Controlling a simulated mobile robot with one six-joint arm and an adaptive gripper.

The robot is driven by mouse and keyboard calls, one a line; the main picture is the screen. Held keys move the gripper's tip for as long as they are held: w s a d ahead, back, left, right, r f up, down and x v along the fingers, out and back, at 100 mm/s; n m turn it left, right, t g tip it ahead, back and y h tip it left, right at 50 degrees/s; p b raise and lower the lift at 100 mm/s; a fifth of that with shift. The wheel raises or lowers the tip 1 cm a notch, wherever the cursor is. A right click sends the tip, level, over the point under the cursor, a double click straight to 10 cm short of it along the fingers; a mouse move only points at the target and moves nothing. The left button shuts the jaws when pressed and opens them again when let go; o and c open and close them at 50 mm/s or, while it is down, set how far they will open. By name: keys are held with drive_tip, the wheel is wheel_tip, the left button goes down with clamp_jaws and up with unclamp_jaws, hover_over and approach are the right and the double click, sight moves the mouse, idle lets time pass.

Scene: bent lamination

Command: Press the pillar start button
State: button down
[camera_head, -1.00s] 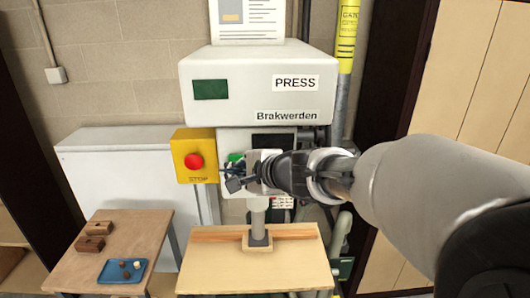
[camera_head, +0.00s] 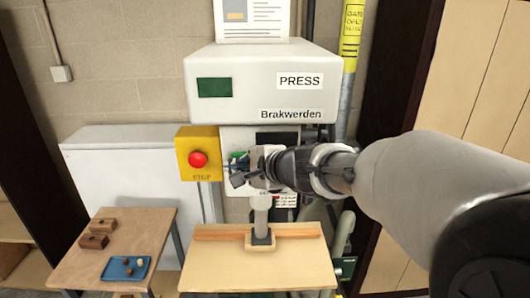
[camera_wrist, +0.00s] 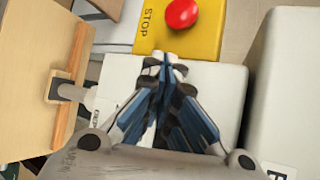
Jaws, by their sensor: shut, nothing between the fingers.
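The press (camera_head: 265,90) has a pale pillar front below its head, with a small green patch (camera_head: 238,155) on it, likely the start button. My gripper (camera_head: 232,170) is in front of this pillar, close to the green patch and partly covering it. Its fingers are shut with nothing between them. In the wrist view the closed fingertips (camera_wrist: 165,62) point at the white pillar face (camera_wrist: 215,85), just beside the yellow stop box. No green shows there; the fingers hide that spot. I cannot tell whether the tips touch the pillar.
A yellow box (camera_head: 187,141) with a red stop button (camera_head: 198,159) is just left of my gripper. The press table (camera_head: 205,270) lies below. A side table (camera_head: 75,263) with brown blocks (camera_head: 93,241) and a blue tray (camera_head: 112,273) stands at left.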

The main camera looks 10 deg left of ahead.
drive_tip(key=shift+w+a, duration=0.1)
drive_tip(key=shift+w, duration=0.4)
idle(0.4)
drive_tip(key=shift+s, duration=0.1)
drive_tip(key=shift+s+d+b, duration=0.2)
drive_tip(key=shift+s+b, duration=0.35)
drive_tip(key=shift+s, duration=0.25)
drive_tip(key=s+b, duration=0.1)
drive_tip(key=s, duration=0.1)
drive_tip(key=s+d+b, duration=0.1)
drive_tip(key=s, duration=0.2)
drive_tip(key=shift+d, duration=0.1)
drive_tip(key=shift+w, duration=0.1)
idle(0.5)
